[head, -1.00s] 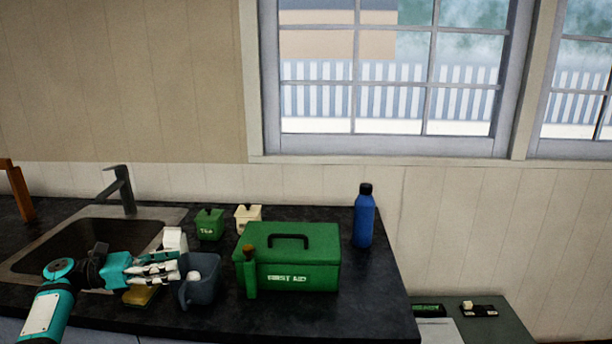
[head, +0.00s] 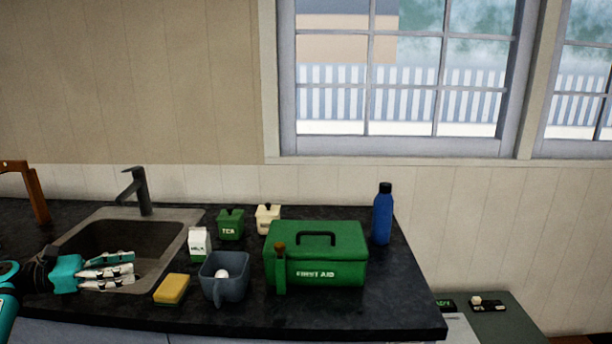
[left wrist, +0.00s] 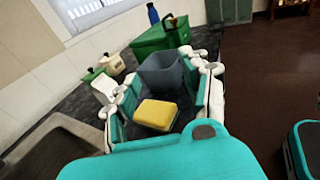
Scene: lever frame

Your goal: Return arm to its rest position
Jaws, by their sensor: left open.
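My left gripper (head: 122,271) is open and empty in the head view, over the front right part of the sink, left of the yellow sponge. In the left wrist view its spread fingers (left wrist: 160,95) frame the sponge (left wrist: 156,113) and the grey mug (left wrist: 162,72), which lie beyond the fingertips. My left arm comes in at the left edge of the head view. My right gripper does not show.
On the dark counter stand a milk carton (head: 199,242), a green tea canister (head: 231,225), a cream canister (head: 267,218), a mug (head: 224,279) with a white ball-like thing inside, a green first aid box (head: 318,255) and a blue bottle (head: 383,214). The sink (head: 90,238) has a tap (head: 139,190).

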